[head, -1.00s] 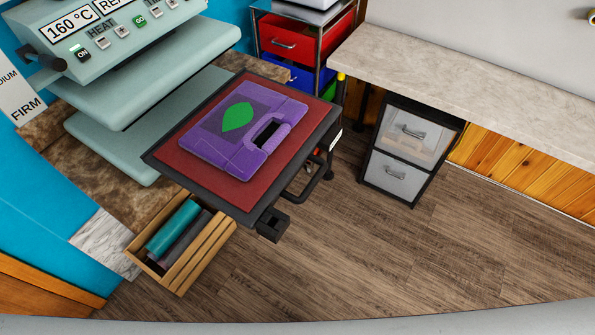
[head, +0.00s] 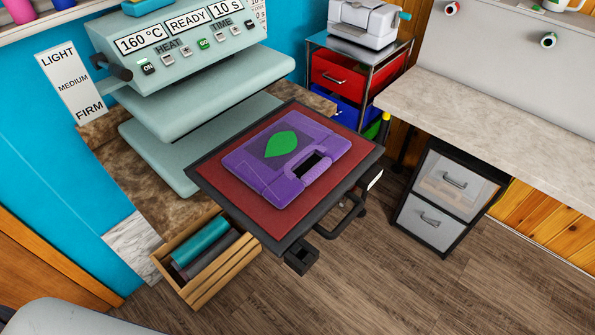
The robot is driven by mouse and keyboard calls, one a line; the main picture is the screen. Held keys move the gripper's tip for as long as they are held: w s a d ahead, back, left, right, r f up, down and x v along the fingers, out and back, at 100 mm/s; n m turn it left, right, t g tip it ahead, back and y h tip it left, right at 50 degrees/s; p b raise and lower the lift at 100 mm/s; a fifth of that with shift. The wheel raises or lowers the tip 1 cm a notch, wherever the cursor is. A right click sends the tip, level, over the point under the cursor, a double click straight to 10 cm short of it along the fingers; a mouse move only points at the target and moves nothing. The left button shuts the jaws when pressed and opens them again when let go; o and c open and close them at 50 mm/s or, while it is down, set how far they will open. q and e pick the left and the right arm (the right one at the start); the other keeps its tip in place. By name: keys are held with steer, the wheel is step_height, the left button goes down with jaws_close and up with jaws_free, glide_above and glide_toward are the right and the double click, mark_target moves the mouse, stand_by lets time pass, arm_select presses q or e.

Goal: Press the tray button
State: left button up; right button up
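The heat press (head: 180,60) is pale green and stands at the upper left. Its panel reads 160 °C, READY and 10 S. Its tray (head: 228,183) is dark-framed with a red pad and is pulled out toward the front. A purple bag (head: 290,183) with a green leaf lies flat on the pad. A black block (head: 301,257) sticks out at the tray's front corner, beside a black handle (head: 345,218). I cannot tell whether this block is the tray button. Neither gripper is in view.
A wooden crate (head: 205,284) with dark and teal rolls stands below the tray. A drawer cart (head: 335,78) is behind it, and a grey drawer unit (head: 446,195) is under the worktop (head: 480,105) at right. The wood floor (head: 400,285) in front is open.

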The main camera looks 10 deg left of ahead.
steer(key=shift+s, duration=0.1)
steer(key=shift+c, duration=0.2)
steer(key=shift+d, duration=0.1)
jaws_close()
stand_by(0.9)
